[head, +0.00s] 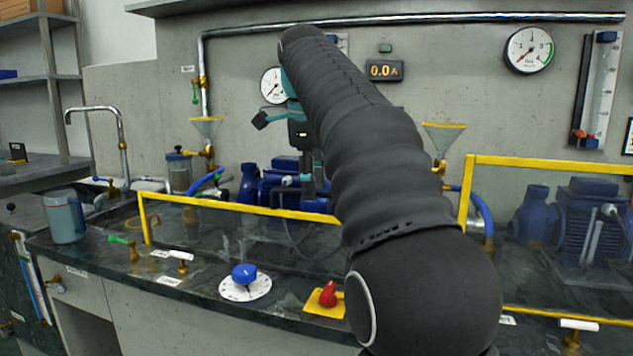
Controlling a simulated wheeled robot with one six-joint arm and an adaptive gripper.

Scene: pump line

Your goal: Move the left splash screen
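The left splash screen (240,208) is a clear panel in a yellow frame. It stands upright on the dark bench, in front of the left blue pump (262,186). My arm hides its right end. My gripper (290,120) is above and behind the screen's top bar as seen here, near the wall, and is apart from the bar. The arm covers much of the gripper, so its fingers cannot be read. A second yellow-framed screen (550,163) stands at the right, in front of another blue pump (577,220).
A blue knob (244,274) on a white dial and a red knob (328,294) on a yellow plate are at the bench front. A grey-blue jug (65,217) stands at the left by a bent tap (103,123). Funnels (206,127) and wall pipes are behind.

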